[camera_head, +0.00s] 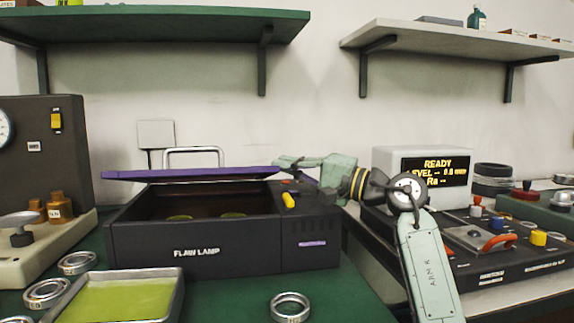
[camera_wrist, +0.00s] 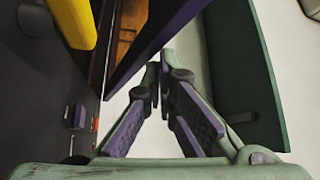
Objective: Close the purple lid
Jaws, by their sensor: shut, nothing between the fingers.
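The purple lid (camera_head: 190,174) is raised above the black flaw lamp box (camera_head: 195,238) and leaves a gap at the front. The dark inside, with yellow-green round shapes, shows below it. My gripper (camera_head: 284,162) is at the lid's right end in the head view. In the wrist view the fingers of my gripper (camera_wrist: 158,76) are shut and empty, with their tips beside the lid's purple edge (camera_wrist: 160,37). I cannot tell whether they touch it.
A yellow knob (camera_head: 289,201) sits on the box's right part. A tray with a green surface (camera_head: 180,290) and several metal rings (camera_head: 290,307) lie in front. A display unit (camera_head: 425,166) and control panel stand right. Shelves (camera_head: 160,24) hang above.

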